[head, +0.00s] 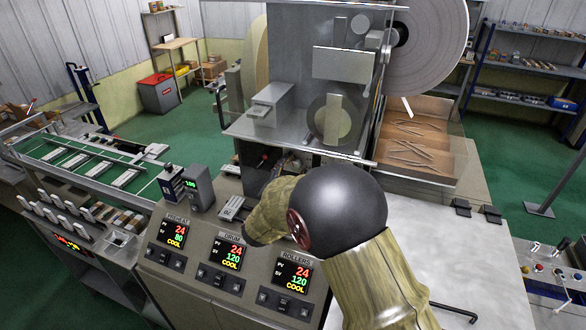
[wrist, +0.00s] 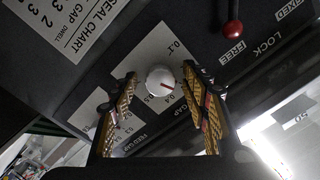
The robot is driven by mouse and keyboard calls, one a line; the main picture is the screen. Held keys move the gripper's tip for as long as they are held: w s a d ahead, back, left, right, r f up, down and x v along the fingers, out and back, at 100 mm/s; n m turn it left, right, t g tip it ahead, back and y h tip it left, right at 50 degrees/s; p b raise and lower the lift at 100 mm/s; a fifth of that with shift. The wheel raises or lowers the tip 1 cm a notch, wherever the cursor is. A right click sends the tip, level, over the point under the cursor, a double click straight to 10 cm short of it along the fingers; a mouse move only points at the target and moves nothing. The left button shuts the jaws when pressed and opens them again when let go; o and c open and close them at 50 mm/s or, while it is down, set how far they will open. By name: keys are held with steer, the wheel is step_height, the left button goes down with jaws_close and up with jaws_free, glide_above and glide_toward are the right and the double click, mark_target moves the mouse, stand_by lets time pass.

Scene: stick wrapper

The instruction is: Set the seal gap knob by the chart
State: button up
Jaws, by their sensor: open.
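In the wrist view a round white knob (wrist: 158,82) with a red pointer mark sits on a dark panel. Printed numbers ring it; 0.1 and 0.4 can be made out. The pointer is toward the right in the picture. My gripper (wrist: 160,72) is open, with one patterned finger on each side of the knob; whether either touches it I cannot tell. The white seal chart (wrist: 85,28) is at the upper left, partly cut off, with gap and dwell columns. In the head view my arm hides the gripper and knob.
A red-ball lever (wrist: 232,28) stands near the knob, by labels FREE, LOCK and FIXED. In the head view, heater displays (head: 227,251) sit below my arm. The wrapping machine's clear housing (head: 300,85) rises behind it, and a carton of sticks (head: 415,145) is to the right.

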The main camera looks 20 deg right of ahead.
steer(key=shift+c, duration=0.8)
steer(key=c, duration=1)
steer(key=n+p, duration=0.2)
steer(key=n, duration=0.2)
steer(key=shift+n, duration=0.3)
steer(key=shift+n+p, duration=0.95)
steer(key=shift+n, duration=1.05)
steer(key=o, duration=1.2)
steer(key=shift+c, duration=0.2)
